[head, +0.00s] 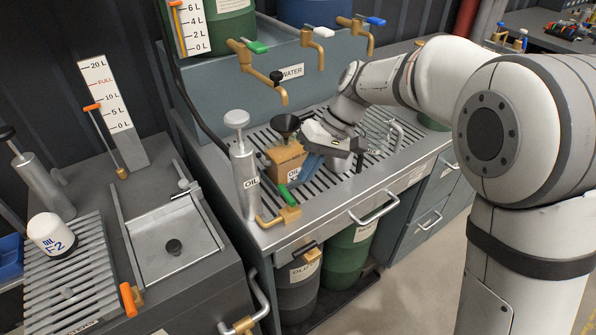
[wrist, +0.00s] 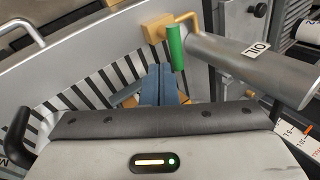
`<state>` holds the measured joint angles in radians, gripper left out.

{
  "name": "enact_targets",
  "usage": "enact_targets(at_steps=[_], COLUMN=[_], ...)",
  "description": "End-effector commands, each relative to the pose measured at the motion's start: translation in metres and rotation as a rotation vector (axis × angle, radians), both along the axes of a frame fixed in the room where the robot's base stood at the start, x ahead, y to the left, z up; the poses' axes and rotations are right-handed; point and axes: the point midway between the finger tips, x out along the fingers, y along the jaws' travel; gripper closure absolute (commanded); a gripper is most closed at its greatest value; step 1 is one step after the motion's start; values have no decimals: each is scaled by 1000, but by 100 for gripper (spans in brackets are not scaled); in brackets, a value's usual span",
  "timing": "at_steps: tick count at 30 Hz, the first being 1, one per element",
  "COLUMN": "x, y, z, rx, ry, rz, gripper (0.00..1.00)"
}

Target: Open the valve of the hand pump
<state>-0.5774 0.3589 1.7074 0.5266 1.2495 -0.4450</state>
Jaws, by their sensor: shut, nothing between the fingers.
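The hand pump (head: 243,165) is a silver upright cylinder marked OIL, with a round knob on top. It stands at the front left of the slatted counter. Its valve is a brass block (head: 290,214) with a green handle (head: 287,195) at the counter's front edge, joined to the pump by a brass pipe. In the wrist view the green handle (wrist: 176,47) is just beyond my fingertips, and the pump (wrist: 255,65) lies to the right. My gripper (head: 303,174) has blue fingers, shut and empty, close to the handle. A gap shows between fingers (wrist: 162,75) and handle.
Brass taps (head: 265,70) hang over the slatted counter (head: 205,125). A drawer handle (head: 374,209) sticks out in front. A sink counter (head: 165,235) is at left.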

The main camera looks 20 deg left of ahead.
Motion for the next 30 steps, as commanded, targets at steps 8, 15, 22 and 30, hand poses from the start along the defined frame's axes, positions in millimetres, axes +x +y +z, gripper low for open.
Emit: enact_targets(at_steps=[8, 15, 22, 30], x=[27, 39, 41, 41], y=[-19, -28, -30, -30], z=[58, 86, 90, 90], rx=[3, 2, 1, 1], ry=[-4, -3, -1, -1], rz=[0, 0, 1, 1], gripper=[100, 100, 100, 100])
